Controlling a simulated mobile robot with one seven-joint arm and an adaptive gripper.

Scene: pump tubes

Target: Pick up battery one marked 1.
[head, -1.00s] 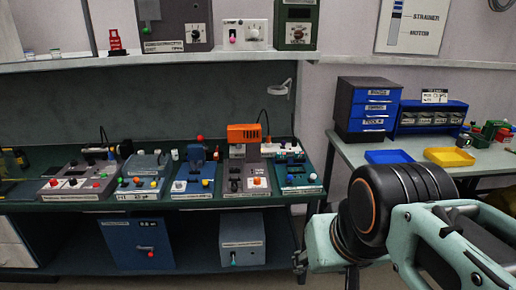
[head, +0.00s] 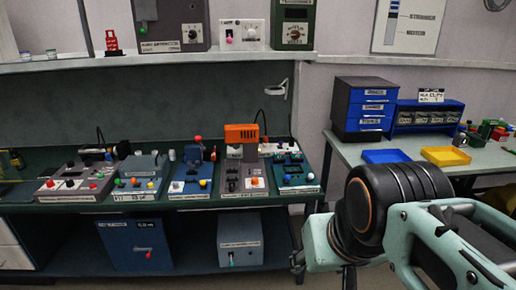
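I cannot make out a battery marked 1 in the head view; any such mark is too small to read. My mint-green and black arm fills the lower right of the picture. My gripper's fingers cannot be made out, so its opening and anything in it are hidden.
A green bench at left carries a grey control box (head: 77,185), a blue unit (head: 191,181) and an orange-topped device (head: 241,134). Another table at right holds a drawer cabinet (head: 364,106), a blue tray (head: 386,156), a yellow tray (head: 445,156) and small coloured items (head: 487,132). A shelf (head: 200,58) runs above the bench.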

